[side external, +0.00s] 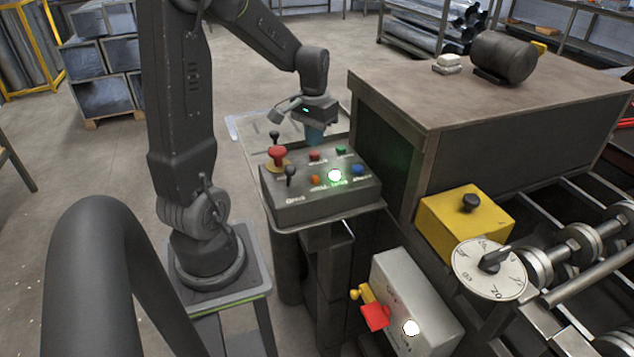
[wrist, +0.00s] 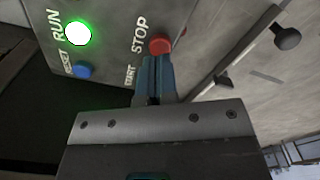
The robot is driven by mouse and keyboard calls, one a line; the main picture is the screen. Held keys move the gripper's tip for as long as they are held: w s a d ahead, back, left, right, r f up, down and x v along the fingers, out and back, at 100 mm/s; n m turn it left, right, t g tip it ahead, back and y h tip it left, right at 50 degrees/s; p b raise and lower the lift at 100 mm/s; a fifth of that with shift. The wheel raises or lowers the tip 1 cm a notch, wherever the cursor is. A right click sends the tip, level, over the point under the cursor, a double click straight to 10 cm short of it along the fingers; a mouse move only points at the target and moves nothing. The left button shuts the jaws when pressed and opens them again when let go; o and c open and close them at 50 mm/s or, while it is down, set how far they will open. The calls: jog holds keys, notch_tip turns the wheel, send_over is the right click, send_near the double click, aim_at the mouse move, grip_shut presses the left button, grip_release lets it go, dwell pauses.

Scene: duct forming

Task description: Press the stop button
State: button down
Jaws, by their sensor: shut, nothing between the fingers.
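The control box (side external: 330,200) stands on a small stand, its panel sloping up. The small red stop button (side external: 314,155) is on its back row; in the wrist view it is a red cap (wrist: 160,44) beside the word STOP. My gripper (side external: 315,139) is shut and empty, pointing down just behind and above that row. In the wrist view the blue fingertips (wrist: 157,60) lie close to the red cap; I cannot tell whether they touch it. The green button (side external: 341,150) is right of the stop button; the fingers seem to hide it in the wrist view.
A larger red mushroom button (side external: 277,153) and black levers stand on the box's left. A lit green lamp (side external: 335,175), an orange button (side external: 315,180) and a blue button (side external: 358,169) are in front. A large bench (side external: 500,85) stands close on the right.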

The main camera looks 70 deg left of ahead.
jog(key=shift+f, duration=1.35)
dwell(0.6)
jog(key=shift+r, duration=3.55)
jog(key=shift+d, duration=0.2)
jog(key=s+d+r+m+t, duration=0.2)
jog(key=d, duration=0.5)
jog(key=s+d+r+m+t, duration=0.1)
jog(key=s+d+r+m, duration=0.1)
jog(key=d, duration=0.6)
jog(key=s+d+r+m+t, duration=0.2)
jog(key=s+d, duration=0.1)
jog(key=d, duration=0.5)
jog(key=shift+d+t, duration=0.15)
jog(key=shift+t, duration=0.15)
